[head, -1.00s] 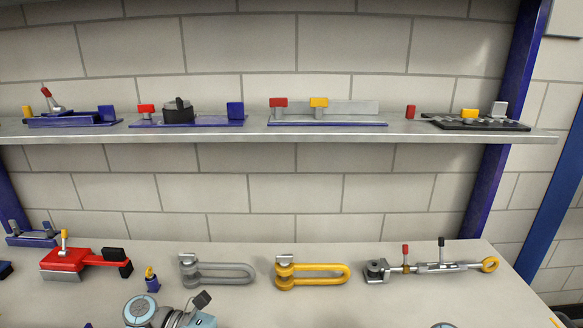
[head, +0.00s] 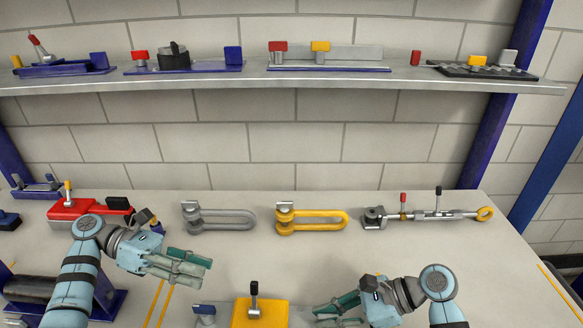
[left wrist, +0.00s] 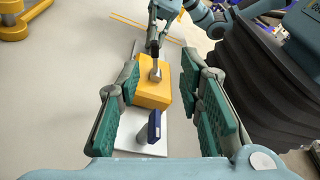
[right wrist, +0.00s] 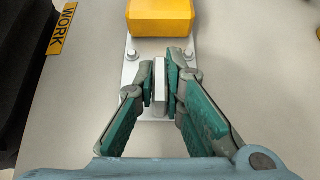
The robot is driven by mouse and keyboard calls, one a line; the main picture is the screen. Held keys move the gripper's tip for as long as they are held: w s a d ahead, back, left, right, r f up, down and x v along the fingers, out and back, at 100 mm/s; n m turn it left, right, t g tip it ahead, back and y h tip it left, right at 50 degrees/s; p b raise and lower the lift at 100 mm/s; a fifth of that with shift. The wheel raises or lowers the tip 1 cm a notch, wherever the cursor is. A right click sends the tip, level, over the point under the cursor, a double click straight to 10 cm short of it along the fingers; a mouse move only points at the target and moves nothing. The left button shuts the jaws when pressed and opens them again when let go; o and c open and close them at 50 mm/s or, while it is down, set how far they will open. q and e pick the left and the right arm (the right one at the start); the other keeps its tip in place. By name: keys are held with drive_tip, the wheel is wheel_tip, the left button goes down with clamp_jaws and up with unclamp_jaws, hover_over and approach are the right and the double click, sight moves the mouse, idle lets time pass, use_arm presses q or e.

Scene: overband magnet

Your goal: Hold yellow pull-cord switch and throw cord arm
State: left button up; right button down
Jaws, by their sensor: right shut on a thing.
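The yellow pull-cord switch (head: 260,314) is a yellow box on a pale baseplate at the bottom middle of the head view. Its upright cord arm (head: 254,291) has a dark top. A blue-topped tab (head: 204,309) stands on the plate's left end. My left gripper (head: 200,271) is open and empty, left of and above the switch. In the left wrist view the yellow box (left wrist: 152,92) shows between its spread fingers. My right gripper (head: 322,313) is right of the box. In the right wrist view it is shut on a flat upright tab (right wrist: 159,78) of the plate.
Behind are a red switch (head: 70,209), a grey shackle (head: 222,218), a yellow shackle (head: 315,220) and a metal turnbuckle-like rod (head: 435,215). A shelf (head: 300,82) with several devices runs above. A dark roller (head: 32,288) stands at left.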

drive_tip(key=c, duration=1.6)
unclamp_jaws()
use_arm(q)
wheel_tip(320, 180, up, 6)
